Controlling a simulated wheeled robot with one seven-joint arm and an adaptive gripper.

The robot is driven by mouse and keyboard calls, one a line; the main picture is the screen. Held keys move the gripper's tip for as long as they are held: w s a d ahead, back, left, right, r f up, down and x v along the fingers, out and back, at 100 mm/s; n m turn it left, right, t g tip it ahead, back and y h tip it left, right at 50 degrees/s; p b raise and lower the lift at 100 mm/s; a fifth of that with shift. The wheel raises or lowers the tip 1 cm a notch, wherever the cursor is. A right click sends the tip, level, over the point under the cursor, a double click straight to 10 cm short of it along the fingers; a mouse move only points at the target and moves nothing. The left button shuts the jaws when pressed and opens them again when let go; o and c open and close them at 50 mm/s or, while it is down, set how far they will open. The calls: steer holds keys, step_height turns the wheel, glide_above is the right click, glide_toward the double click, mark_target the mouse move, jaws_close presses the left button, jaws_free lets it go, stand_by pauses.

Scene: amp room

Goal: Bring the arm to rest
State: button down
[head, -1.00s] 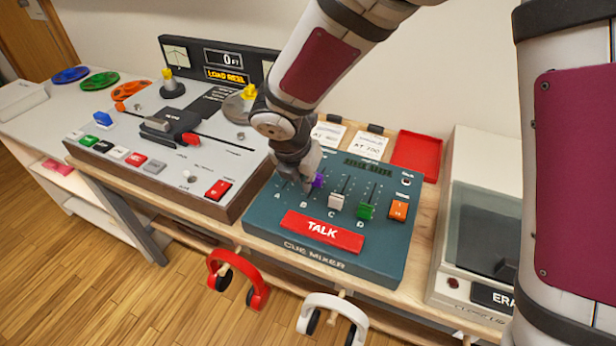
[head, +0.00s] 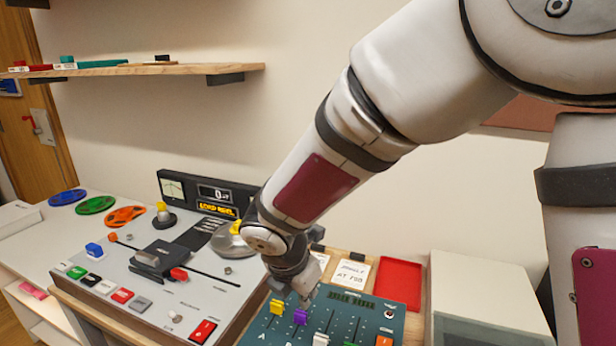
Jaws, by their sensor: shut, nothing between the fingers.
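My arm reaches in from the upper right in the head view. My gripper (head: 306,290) is at its lower end, just above the top part of the teal cue mixer (head: 268,325). Its fingers are small and partly hidden by the wrist, and they look closed and empty. A yellow fader knob (head: 277,307) and a purple fader knob (head: 300,316) are close below it. I cannot tell whether the fingers touch the purple knob. A white knob (head: 320,339) is farther down, at the picture's lower edge.
The grey tape console (head: 150,300) stands left of the mixer, with a silver reel hub (head: 230,242) near my wrist. A red tray (head: 400,283) and a beige box (head: 480,295) are on the right. A wooden shelf (head: 200,69) hangs on the wall at upper left.

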steer(key=s+d+r+m+p, duration=0.1)
steer(key=s+d+r+m, duration=0.4)
steer(key=d+r+m, duration=0.25)
steer(key=s+d+r+m+p, duration=0.1)
steer(key=s+d+r+m, duration=0.3)
steer(key=d+r+m, duration=0.3)
steer(key=s+d+r+m+y+p, duration=0.1)
steer(key=s+d+r+m, duration=0.1)
steer(key=s+m, duration=0.5)
steer(key=s+d+r+m+y+p, duration=0.1)
steer(key=s+d+r+m, duration=0.1)
steer(key=s+d+m, duration=0.2)
steer(key=s+m, duration=0.3)
steer(key=s, duration=0.2)
steer(key=shift+r, duration=0.15)
